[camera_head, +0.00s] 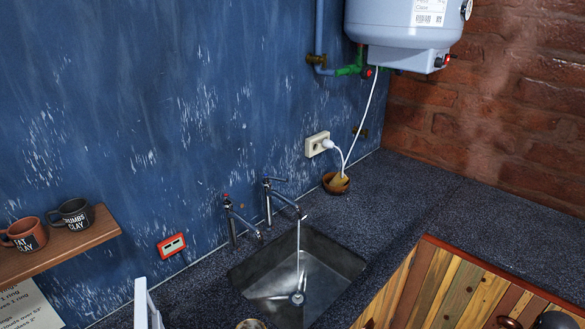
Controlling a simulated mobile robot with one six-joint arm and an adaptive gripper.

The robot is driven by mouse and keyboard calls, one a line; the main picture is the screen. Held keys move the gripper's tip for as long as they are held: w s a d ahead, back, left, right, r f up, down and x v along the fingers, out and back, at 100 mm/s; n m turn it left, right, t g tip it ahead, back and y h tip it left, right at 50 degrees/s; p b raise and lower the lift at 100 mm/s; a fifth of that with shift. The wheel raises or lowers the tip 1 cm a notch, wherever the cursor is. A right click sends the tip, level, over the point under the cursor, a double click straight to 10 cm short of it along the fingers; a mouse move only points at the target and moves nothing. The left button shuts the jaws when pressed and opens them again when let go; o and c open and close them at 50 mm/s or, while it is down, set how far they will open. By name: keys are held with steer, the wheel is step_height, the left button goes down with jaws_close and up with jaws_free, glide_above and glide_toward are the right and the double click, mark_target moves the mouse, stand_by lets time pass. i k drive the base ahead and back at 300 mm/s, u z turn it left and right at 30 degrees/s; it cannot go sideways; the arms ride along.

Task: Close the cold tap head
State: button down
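Two metal taps stand at the back of the sink against the blue wall. The left tap (232,220) has a red mark on its head, so the right tap (268,203) appears to be the cold one. The cold tap head (274,180) is a small lever on top, pointing to the right. A thin stream of water (299,250) runs from the right tap's spout into the dark sink (262,271). No colour mark on the right head is clear at this size. My gripper is not recognisable in this view.
A brown bowl (336,182) and a white socket (318,143) with a plugged cable are right of the taps. A water heater (405,25) hangs above. A shelf (75,244) holds two mugs. A white object (142,305) stands at bottom left. The right counter (440,210) is clear.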

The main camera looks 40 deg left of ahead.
mark_target(266, 178)
steer(key=u, duration=0.3)
steer(key=i, duration=1)
steer(key=u, duration=0.45)
